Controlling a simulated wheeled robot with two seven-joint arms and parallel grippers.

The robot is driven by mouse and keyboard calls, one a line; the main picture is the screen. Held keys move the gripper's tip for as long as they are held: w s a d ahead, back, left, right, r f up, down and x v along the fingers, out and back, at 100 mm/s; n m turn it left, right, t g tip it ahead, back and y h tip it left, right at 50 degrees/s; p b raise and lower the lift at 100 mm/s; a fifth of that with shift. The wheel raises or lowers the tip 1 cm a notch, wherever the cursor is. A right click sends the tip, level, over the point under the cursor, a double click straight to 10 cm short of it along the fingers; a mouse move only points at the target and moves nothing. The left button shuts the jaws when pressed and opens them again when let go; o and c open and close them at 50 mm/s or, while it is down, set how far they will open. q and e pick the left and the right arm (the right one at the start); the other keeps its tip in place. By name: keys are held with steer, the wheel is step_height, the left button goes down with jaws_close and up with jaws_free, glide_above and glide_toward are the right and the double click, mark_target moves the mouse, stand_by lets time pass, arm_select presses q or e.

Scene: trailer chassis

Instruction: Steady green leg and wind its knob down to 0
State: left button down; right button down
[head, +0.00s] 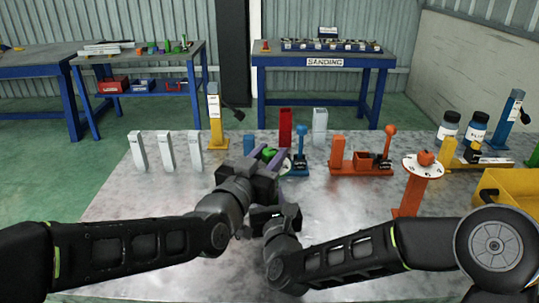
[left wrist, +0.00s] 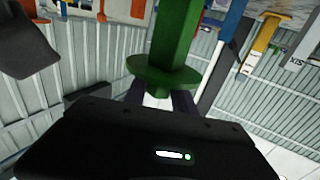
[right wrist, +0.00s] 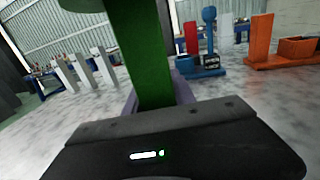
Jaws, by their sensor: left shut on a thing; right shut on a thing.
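The green leg (right wrist: 152,55) stands upright in the right wrist view; in the head view my left gripper and arm hide most of it. My right gripper (right wrist: 156,96) is shut on its post, a purple finger on each side. In the left wrist view the green post (left wrist: 177,35) has a round green flange (left wrist: 165,75). My left gripper (left wrist: 160,100) is at that flange end, shut, with its fingers beside it. In the head view a green knob (head: 269,153) shows between the left fingers, and a pale dial edge is beside it. The dial reading cannot be made out.
A blue lever post (head: 300,155) stands just right of the left gripper. Three white posts (head: 167,151) stand to the left. An orange leg with a white dial (head: 422,168) and a yellow bin (head: 503,190) are to the right. The front left tabletop is clear.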

arm_select(q)
steer(key=n+y, duration=0.1)
steer(key=n+t+y, duration=0.1)
steer(key=y, duration=0.1)
steer(key=n+y, duration=0.1)
steer(key=shift+d+r+t, duration=0.25)
steer(key=shift+r+t, duration=0.05)
steer(key=shift+r, duration=0.05)
steer(key=shift+a+n+y, duration=0.1)
steer(key=shift+n+y, duration=0.4)
steer(key=shift+y, duration=0.5)
steer(key=c, duration=1.4)
jaws_free()
steer(key=shift+a, duration=0.1)
steer(key=o, duration=0.4)
steer(key=shift+f, duration=0.25)
steer(key=shift+s, duration=0.1)
steer(key=s, duration=0.8)
steer(key=s+a, duration=0.1)
steer(key=s, duration=0.3)
